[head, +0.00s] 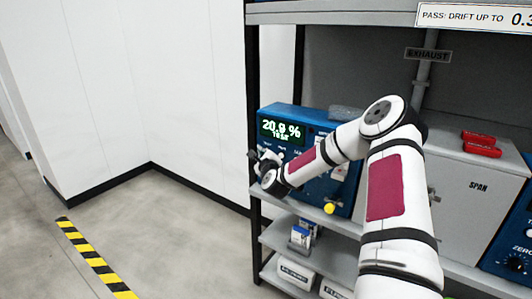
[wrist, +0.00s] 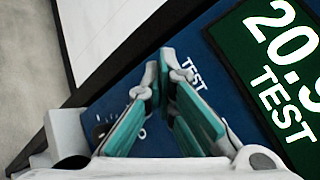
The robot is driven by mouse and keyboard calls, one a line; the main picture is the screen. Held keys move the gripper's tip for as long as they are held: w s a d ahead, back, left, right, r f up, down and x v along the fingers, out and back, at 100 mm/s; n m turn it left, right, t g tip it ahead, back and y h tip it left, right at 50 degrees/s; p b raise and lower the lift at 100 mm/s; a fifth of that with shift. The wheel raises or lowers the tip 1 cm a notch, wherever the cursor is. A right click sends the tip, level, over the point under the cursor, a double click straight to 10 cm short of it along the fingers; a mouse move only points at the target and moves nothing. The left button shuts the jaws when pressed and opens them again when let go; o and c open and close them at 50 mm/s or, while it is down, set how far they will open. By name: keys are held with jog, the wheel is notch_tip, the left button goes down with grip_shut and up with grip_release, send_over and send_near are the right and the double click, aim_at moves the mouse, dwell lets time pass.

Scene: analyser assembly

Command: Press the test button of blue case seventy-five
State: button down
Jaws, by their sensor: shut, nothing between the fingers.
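A blue case (head: 294,112) stands on the shelf; its green-lit display (head: 281,129) reads 20.9 % and TEST. The wrist view shows the same display (wrist: 275,70) large at the right. A white TEST label (wrist: 192,78) is printed on the blue panel beside my fingertips. My gripper (head: 258,159) is at the left of the case front, below the display. In the wrist view my gripper (wrist: 160,68) is shut and empty, its tips at the panel by the TEST label. The test button is hidden by the fingers; I cannot tell if they touch it. No case number is readable.
A grey SPAN cabinet (head: 470,190) and another blue case (head: 515,235) stand right. Red clips (head: 481,144) lie on the cabinet. A yellow knob (head: 329,208) shows below my arm. Lower shelves hold small boxes. The floor left is clear beyond striped tape (head: 90,256).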

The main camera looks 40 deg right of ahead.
jog(key=shift+s, duration=0.1)
jog(key=shift+s+a+p, duration=0.25)
jog(key=shift+a+p, duration=0.15)
jog(key=shift+a, duration=0.35)
jog(key=shift+s+a+p, duration=0.3)
jog(key=shift+a, duration=0.5)
jog(key=shift+s+a+p, duration=0.25)
jog(key=shift+a+p, duration=0.1)
jog(key=shift+a, duration=0.4)
jog(key=shift+s+a+p, duration=0.3)
jog(key=shift+a, duration=0.5)
